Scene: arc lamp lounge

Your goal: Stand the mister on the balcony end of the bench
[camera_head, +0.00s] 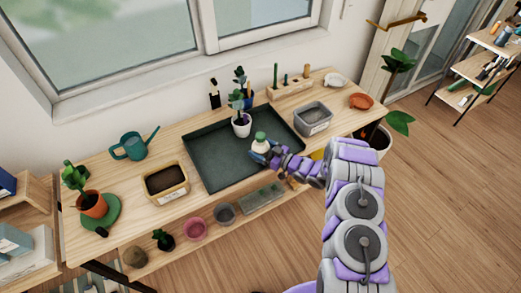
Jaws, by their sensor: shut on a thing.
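The mister (261,141), a small pale bottle with a green top, stands upright at the front right part of the dark green tray (215,151). My gripper (263,154) reaches in from the right and is shut on the mister's lower body. The fingers partly hide it, and I cannot tell whether its base touches the tray. The wooden bench (345,118) runs along the wall under the window. Its right end lies toward a glazed door (425,48).
The bench's right end holds a grey tub (312,117), an orange saucer (361,101) and a white bowl (336,80), with bare wood between them. A potted plant (241,121) stands in the tray behind the mister. A floor plant (398,118) leans near the right end.

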